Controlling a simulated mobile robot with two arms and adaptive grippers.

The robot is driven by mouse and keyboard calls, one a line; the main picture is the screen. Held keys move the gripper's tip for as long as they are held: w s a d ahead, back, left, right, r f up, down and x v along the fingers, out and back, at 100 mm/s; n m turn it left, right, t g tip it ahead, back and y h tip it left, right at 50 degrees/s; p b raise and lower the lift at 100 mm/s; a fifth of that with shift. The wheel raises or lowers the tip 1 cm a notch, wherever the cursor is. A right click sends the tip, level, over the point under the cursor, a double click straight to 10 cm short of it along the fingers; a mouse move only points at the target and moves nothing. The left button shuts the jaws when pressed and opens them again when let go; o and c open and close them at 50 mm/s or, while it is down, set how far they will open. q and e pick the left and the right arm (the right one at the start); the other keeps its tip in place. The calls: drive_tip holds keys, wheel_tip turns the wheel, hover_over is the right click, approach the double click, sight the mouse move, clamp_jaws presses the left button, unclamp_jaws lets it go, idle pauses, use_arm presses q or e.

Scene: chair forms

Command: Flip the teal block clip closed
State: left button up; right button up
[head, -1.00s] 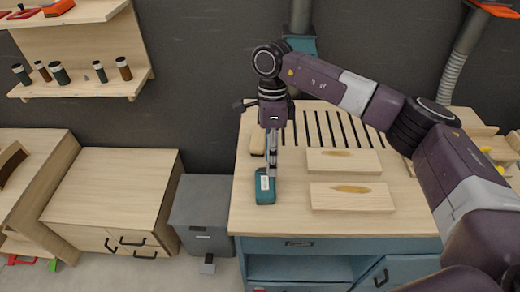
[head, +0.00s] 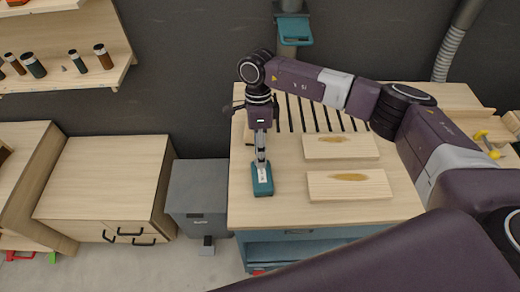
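The teal block (head: 263,188) sits on the left part of the wooden workbench top (head: 290,208), with a pale clip or label strip along its upper face. My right gripper (head: 262,170) points straight down at the block, its fingertips at the block's top and seemingly touching it. The fingers look close together, but they are too small to tell whether they grip the clip. The fingers partly cover the block's far end. My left gripper is not in view.
Two wooden boards with brown marks, a far one (head: 341,147) and a near one (head: 349,186), lie right of the block. A grey bin (head: 197,190) stands left of the bench. A slotted area (head: 306,114) lies behind.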

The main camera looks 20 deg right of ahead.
drive_tip(key=shift+s+f, duration=0.1)
drive_tip(key=shift+f, duration=0.05)
clamp_jaws()
drive_tip(key=shift+s+f+t+h+b, duration=0.25)
drive_tip(key=shift+t+h+b, duration=0.05)
drive_tip(key=shift+t+b, duration=0.65)
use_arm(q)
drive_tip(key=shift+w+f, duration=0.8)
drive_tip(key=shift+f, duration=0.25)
use_arm(e)
drive_tip(key=shift+s+r+t, duration=0.1)
drive_tip(key=shift+t, duration=0.35)
unclamp_jaws()
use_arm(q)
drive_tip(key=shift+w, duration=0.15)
use_arm(e)
drive_tip(key=shift+r, duration=0.1)
